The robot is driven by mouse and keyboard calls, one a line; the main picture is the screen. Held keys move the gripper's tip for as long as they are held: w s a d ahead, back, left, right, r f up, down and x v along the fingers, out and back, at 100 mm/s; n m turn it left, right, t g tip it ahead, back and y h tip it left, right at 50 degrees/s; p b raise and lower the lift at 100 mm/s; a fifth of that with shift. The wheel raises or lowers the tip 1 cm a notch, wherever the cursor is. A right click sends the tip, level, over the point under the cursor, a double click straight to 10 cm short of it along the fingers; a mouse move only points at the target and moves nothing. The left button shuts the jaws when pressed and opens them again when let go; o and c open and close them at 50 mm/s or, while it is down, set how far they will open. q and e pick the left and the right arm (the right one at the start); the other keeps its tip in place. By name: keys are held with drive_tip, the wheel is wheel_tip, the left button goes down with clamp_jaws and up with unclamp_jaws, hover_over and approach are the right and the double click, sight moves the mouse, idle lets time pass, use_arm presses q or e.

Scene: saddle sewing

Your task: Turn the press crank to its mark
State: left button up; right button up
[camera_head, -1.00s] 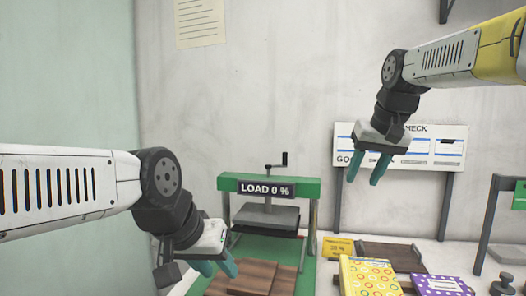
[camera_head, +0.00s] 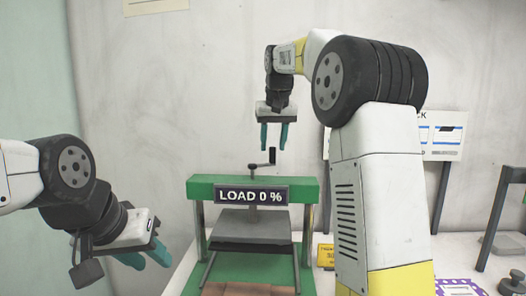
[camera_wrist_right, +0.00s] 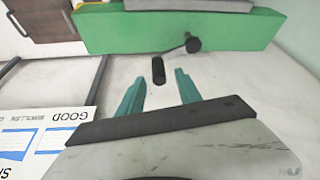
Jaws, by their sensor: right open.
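The green press (camera_head: 250,188) stands in the middle of the head view, with a sign reading LOAD 0 % (camera_head: 252,195) on its front. Its crank (camera_head: 263,166) is on top, with a dark upright handle (camera_head: 272,155) on the right side. My right gripper (camera_head: 273,146) is open and hangs just above the crank, fingers down. In the right wrist view the handle (camera_wrist_right: 158,70) lies just beyond and between the two teal fingertips (camera_wrist_right: 160,82), apart from both. My left gripper (camera_head: 150,260) is at the lower left, its teal fingers apart, beside the press. No crank mark is discernible.
A yellow tag (camera_head: 325,256) and a purple patterned item (camera_head: 455,287) lie right of the press. A dark frame (camera_head: 497,220) stands at far right.

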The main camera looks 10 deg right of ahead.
sight(273, 163)
drive_tip(key=shift+x, duration=1.55)
drive_tip(key=shift+s+d, duration=0.1)
clamp_jaws()
